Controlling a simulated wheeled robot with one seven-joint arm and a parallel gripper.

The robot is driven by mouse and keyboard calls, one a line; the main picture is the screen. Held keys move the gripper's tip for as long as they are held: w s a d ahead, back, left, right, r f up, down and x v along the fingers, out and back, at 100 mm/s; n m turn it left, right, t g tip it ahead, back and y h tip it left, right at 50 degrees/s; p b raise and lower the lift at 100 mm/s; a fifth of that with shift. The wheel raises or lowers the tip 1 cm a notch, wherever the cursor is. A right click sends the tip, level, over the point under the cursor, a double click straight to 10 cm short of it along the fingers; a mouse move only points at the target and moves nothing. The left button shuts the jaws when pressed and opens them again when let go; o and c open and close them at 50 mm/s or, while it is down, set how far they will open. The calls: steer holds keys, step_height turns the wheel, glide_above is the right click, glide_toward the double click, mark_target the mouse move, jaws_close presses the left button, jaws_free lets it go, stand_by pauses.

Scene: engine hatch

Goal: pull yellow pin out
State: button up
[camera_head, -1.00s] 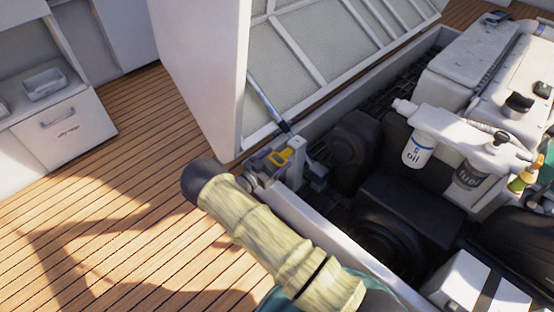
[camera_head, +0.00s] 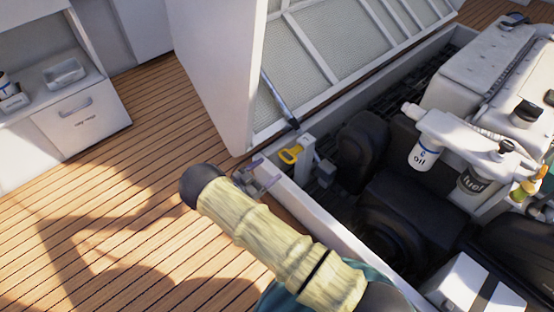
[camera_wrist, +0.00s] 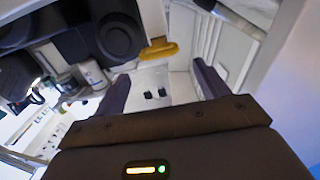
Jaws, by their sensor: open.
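The yellow pin (camera_head: 290,155), with a looped handle, sits at the white post on the near corner of the engine bay, by the foot of the hatch strut. How deep it sits in the post cannot be told. My gripper (camera_head: 260,180) is open and empty, just below and left of the pin, with a small gap between them. In the wrist view the pin (camera_wrist: 160,49) lies beyond the fingertips, above the middle of the gap between the purple fingers of my gripper (camera_wrist: 160,80).
The raised white hatch (camera_head: 212,75) stands behind the pin, with a strut (camera_head: 280,98) running to the bay edge. The bay rim (camera_head: 318,215) runs close to my gripper. An oil bottle (camera_head: 424,153) stands on the engine at right. Wooden deck (camera_head: 110,190) lies free at left.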

steer(key=p+v, duration=0.2)
steer(key=v, duration=0.5)
steer(key=shift+s+a, duration=0.2)
steer(key=shift+a, duration=0.05)
